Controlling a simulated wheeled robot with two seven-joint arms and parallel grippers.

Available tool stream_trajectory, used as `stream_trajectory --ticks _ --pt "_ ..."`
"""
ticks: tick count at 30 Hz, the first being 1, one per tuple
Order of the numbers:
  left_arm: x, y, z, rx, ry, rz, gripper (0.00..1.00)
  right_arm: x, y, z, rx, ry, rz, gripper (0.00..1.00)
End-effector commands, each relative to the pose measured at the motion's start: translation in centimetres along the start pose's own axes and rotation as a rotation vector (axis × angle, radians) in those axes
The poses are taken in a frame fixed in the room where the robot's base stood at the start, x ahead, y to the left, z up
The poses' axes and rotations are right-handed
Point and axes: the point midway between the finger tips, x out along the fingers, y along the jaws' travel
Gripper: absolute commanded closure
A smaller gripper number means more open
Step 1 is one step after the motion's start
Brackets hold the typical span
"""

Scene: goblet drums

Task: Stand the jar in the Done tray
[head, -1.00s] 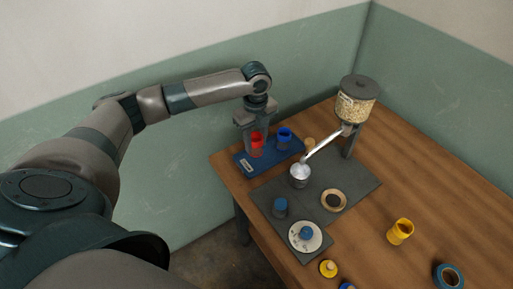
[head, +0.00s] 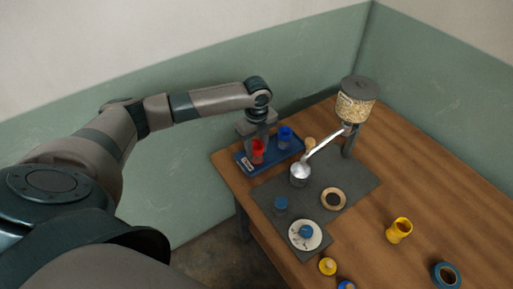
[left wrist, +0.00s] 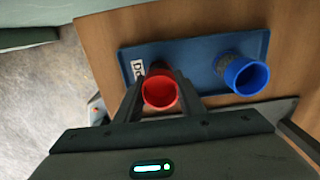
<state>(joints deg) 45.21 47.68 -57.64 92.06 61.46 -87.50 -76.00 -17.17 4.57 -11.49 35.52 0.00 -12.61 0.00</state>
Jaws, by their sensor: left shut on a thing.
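A red jar (head: 259,148) is between the fingers of my left gripper (head: 259,142), upright, at the left part of the blue Done tray (head: 270,164). My left gripper is shut on it. In the left wrist view the red jar (left wrist: 159,91) shows its open top between the two fingers (left wrist: 158,95). The tray (left wrist: 190,57) lies below with its white label at the left. I cannot tell whether the jar's base touches the tray floor. A blue jar (head: 285,135) stands in the tray's right part, apart from the red one; it also shows in the wrist view (left wrist: 245,76). My right gripper is not in view.
A grain hopper (head: 357,101) with a metal chute stands behind a grey mat (head: 350,182). A metal cup (head: 300,176), a wooden ring (head: 333,199) and a white disc (head: 304,235) are on the mat. A yellow jar (head: 399,231) and blue tape (head: 446,275) lie right.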

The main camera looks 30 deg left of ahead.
Motion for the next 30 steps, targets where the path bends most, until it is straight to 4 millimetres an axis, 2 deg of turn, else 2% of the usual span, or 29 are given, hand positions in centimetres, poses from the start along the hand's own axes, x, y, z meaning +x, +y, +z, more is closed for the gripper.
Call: stream_trajectory --ticks 6,7,9,23,30 --pt "0.3 0.0 0.0 0.0 0.0 0.0 0.92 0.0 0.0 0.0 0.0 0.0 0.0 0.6" --pt "0.3 0.0 0.0 0.0 0.0 0.001 0.62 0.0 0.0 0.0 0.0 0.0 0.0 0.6" --pt "0.3 0.0 0.0 0.0 0.0 0.0 0.46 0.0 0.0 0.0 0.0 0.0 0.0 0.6" --pt "-0.2 0.0 0.0 0.0 0.0 0.0 0.46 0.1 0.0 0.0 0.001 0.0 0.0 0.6" --pt "-2.8 -0.1 0.1 0.0 -0.002 -0.003 0.46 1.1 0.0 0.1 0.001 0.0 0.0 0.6"
